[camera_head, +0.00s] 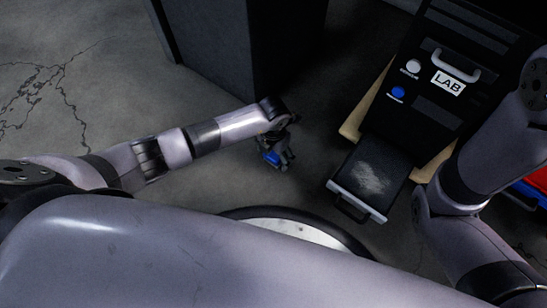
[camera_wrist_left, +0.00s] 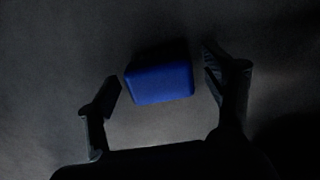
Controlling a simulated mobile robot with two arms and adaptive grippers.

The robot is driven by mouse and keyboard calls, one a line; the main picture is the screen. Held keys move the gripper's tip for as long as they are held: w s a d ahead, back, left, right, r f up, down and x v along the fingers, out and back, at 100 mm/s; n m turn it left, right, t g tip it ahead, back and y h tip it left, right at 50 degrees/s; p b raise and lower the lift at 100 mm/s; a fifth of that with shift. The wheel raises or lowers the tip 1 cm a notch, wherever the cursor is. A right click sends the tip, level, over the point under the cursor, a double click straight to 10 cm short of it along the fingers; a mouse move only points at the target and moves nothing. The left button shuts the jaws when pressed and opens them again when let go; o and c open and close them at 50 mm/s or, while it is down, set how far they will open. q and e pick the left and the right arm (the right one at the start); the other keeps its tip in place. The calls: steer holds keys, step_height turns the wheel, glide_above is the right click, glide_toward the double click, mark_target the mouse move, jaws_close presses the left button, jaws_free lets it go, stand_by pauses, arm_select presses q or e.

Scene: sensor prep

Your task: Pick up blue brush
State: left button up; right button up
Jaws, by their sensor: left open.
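The blue brush (camera_head: 271,157) shows as a small blue block at my left gripper in the head view, above the grey floor. In the left wrist view the blue brush (camera_wrist_left: 160,82) is a rounded blue block with a darker upper face. My left gripper (camera_head: 279,158) is open. In the left wrist view its two dark fingers (camera_wrist_left: 165,84) stand one on each side of the brush, with a gap on both sides. Any bristles or handle cannot be made out. My right arm comes in at the right of the head view, but its gripper is out of the picture.
A black machine labelled LAB (camera_head: 447,82) stands at the upper right on a pale wooden frame. A dark tray (camera_head: 346,207) with whitish powder on it juts out from the machine. A dark cabinet (camera_head: 222,50) stands behind my left gripper. Cracked floor (camera_head: 60,90) is clear at left.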

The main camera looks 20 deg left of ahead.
arm_select(q)
steer(key=c, duration=1.2)
